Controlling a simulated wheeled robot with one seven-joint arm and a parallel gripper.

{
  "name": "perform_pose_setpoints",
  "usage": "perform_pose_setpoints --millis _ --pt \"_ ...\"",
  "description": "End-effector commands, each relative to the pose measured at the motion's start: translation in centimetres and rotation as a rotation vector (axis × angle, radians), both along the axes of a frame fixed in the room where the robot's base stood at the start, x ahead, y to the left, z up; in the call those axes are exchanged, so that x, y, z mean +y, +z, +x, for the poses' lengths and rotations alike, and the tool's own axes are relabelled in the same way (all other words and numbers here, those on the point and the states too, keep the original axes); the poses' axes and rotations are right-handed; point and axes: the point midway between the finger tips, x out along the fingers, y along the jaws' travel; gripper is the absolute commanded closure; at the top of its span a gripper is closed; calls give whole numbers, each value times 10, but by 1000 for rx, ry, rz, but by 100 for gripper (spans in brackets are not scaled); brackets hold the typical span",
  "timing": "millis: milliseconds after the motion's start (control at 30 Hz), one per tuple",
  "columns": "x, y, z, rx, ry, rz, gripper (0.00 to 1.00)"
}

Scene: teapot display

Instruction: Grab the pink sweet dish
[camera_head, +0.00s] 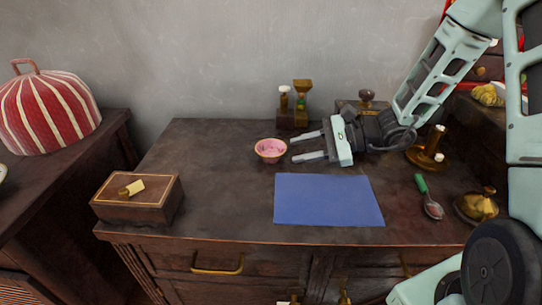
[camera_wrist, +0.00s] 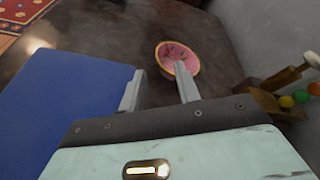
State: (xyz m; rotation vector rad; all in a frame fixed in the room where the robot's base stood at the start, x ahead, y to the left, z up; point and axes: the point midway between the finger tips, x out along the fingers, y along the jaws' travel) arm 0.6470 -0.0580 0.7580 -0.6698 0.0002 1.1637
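The pink sweet dish (camera_head: 270,150) is a small round bowl on the dark wooden cabinet top, left of my gripper. It also shows in the wrist view (camera_wrist: 180,58), just beyond the fingertips and nearer the right finger. My gripper (camera_head: 309,145) reaches in from the right, low over the cabinet top, with its fingers pointing left toward the dish. The two fingers (camera_wrist: 158,80) are spread apart with nothing between them. In the wrist view the right fingertip overlaps the dish's near rim; I cannot tell whether it touches.
A blue mat (camera_head: 328,199) lies in front of my gripper. A wooden box (camera_head: 138,197) stands at the left. A wooden grinder (camera_head: 292,105) stands behind the dish. A spoon with a green handle (camera_head: 429,196) and a brass candle holder (camera_head: 428,150) are at the right. The top left of the dish is clear.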

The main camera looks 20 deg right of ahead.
Motion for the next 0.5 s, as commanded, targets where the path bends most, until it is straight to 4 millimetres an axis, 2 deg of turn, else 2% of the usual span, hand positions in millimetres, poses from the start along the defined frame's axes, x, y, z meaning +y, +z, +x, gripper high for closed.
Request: perform_pose_setpoints --millis 167,500 --pt "10 -5 4 1 1 2 67" --pt "48 -21 20 0 1 1 67"
